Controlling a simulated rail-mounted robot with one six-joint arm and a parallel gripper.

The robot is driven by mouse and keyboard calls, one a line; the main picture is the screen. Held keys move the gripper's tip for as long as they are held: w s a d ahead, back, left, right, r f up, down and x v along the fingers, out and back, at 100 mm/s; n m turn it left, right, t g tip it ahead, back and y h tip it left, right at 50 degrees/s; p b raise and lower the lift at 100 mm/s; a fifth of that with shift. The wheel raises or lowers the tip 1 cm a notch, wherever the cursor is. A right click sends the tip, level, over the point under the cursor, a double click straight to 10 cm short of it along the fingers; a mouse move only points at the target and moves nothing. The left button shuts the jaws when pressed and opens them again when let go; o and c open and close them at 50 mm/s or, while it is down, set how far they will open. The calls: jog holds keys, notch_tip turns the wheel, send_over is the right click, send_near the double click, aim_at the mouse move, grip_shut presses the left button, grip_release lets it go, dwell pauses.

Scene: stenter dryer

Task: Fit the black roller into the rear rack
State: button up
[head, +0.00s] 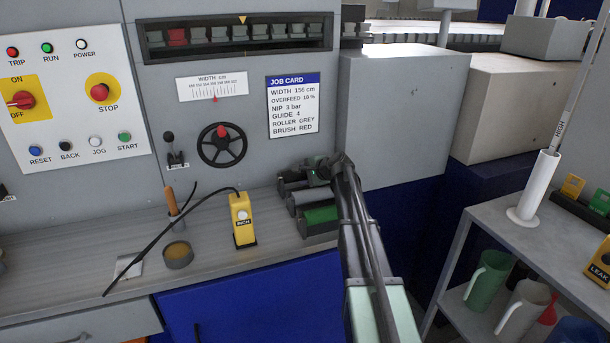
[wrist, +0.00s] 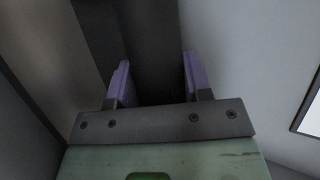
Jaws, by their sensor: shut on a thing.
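My gripper (head: 322,168) is low over the back right of the counter, at the rear of a row of rollers. In the wrist view its two purple fingers (wrist: 158,80) are shut on a dark thing, which looks like the black roller (wrist: 150,45). In the head view a dark roller (head: 291,185) lies rearmost, beside my gripper. A grey roller (head: 303,199) and a green roller (head: 321,215) lie in front of it. I cannot tell the rear rack's supports apart or whether the dark roller is seated.
A yellow pendant (head: 242,220) with a black cable stands left of the rollers. A round tin (head: 178,254) and a handwheel (head: 221,145) are further left. A grey box housing (head: 392,110) rises behind. A shelf cart (head: 485,222) stands right. The counter's front is mostly clear.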

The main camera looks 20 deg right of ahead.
jog(key=shift+f, duration=0.2)
jog(key=o, duration=1.2)
jog(key=p+v, duration=0.5)
jog(key=v, duration=0.6)
